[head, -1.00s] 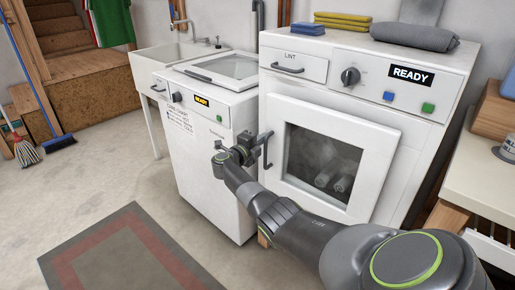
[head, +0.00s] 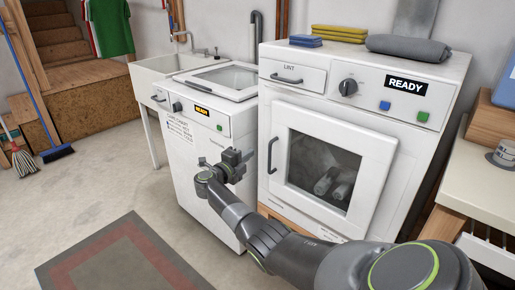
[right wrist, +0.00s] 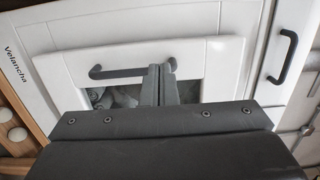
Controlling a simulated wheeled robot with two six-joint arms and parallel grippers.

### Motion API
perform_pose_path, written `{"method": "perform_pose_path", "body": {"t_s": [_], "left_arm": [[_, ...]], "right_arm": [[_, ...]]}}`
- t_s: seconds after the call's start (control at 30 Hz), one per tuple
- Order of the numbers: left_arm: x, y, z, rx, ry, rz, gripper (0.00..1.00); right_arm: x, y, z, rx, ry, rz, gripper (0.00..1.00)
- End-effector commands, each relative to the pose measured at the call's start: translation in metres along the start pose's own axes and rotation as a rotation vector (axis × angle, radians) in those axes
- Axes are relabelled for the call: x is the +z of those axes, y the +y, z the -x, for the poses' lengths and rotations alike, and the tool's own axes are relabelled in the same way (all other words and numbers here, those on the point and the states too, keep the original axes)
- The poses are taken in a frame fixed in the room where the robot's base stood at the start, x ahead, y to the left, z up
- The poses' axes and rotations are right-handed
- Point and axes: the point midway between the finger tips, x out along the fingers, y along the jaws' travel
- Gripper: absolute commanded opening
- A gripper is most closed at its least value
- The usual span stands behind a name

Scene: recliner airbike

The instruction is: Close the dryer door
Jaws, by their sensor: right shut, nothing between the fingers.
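The dryer door (head: 375,160) is white with a dark window and is hinged on its right side. It lies flush or almost flush with the dryer front (head: 435,108); a small gap cannot be ruled out. Its dark bar handle (head: 271,156) is at the left edge. The door (right wrist: 215,62) and handle (right wrist: 115,73) also show in the right wrist view. My right gripper (head: 248,155) is shut and empty, just left of the handle and apart from it in the head view. Its fingertips (right wrist: 162,68) overlap the handle's end in the right wrist view; contact cannot be told. My left gripper is out of view.
A white washer (head: 205,160) stands close on the left, behind my right gripper. A shelf (head: 485,185) with a jar stands on the right. Folded cloths (head: 410,46) lie on the dryer top. Open floor and a mat (head: 120,260) are at the front left.

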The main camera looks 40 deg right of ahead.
Motion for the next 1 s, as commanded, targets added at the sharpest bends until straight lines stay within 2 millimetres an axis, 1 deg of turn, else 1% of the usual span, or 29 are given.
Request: {"method": "perform_pose_path", "body": {"t_s": [0.03,0.1,0.2,0.33,0.5,1.0], "left_arm": [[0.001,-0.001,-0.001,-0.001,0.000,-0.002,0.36],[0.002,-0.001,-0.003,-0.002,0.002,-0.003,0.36],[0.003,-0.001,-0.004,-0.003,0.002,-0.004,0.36],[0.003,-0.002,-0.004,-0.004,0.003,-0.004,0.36],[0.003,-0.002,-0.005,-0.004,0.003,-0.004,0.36],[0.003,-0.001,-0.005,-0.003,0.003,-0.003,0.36]], "right_arm": [[0.001,0.001,0.012,0.001,0.000,0.000,0.00],[0.002,0.001,0.026,0.002,-0.001,0.000,0.00],[0.004,0.001,0.043,0.001,0.000,0.000,0.00],[0.004,0.001,0.056,0.000,0.001,0.001,0.00],[0.005,0.001,0.061,-0.002,0.002,0.002,0.00],[0.005,0.001,0.061,-0.004,-0.001,0.004,0.00]]}}
